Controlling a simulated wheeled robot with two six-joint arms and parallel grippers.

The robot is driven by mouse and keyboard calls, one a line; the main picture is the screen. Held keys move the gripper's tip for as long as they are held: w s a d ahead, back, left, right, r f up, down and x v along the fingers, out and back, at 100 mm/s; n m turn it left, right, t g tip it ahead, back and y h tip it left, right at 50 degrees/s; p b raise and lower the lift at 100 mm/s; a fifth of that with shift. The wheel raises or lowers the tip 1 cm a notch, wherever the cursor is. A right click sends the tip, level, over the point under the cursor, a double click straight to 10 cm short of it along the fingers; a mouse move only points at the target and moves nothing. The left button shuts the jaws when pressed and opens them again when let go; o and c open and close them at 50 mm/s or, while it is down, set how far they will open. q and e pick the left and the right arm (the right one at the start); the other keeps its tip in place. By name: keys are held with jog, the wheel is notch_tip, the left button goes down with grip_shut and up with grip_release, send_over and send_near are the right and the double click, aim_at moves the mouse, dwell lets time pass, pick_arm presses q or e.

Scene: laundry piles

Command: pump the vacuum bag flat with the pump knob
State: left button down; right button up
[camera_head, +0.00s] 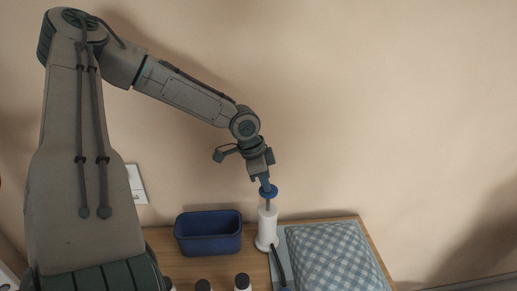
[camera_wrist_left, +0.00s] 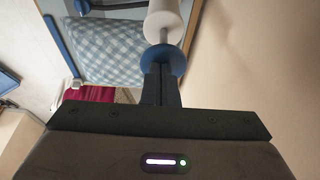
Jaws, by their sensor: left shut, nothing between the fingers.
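The white pump (camera_head: 267,228) stands upright on the wooden table, with its blue knob (camera_head: 268,191) on a rod at the top. The vacuum bag (camera_head: 333,258) lies right of the pump with blue-and-white checked cloth in it and looks puffed up. A dark hose (camera_head: 279,268) runs from the pump toward the bag. My left gripper (camera_head: 266,183) is shut, pointing down, with its fingertips at the top of the knob. In the left wrist view the shut fingers (camera_wrist_left: 161,85) meet the blue knob (camera_wrist_left: 164,59), and the checked bag (camera_wrist_left: 105,52) shows beyond. My right gripper is not in view.
A dark blue bin (camera_head: 208,234) stands on the table left of the pump. Dark-capped bottles (camera_head: 242,283) stand at the front edge of the view. A white switch plate (camera_head: 136,184) is on the beige wall. Red cloth (camera_wrist_left: 90,94) shows in the left wrist view.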

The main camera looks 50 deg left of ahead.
pick_arm(q)
jog(key=v, duration=0.8)
jog(key=shift+s+a+r, duration=0.15)
jog(key=shift+a+r, duration=0.05)
jog(key=shift+r, duration=0.05)
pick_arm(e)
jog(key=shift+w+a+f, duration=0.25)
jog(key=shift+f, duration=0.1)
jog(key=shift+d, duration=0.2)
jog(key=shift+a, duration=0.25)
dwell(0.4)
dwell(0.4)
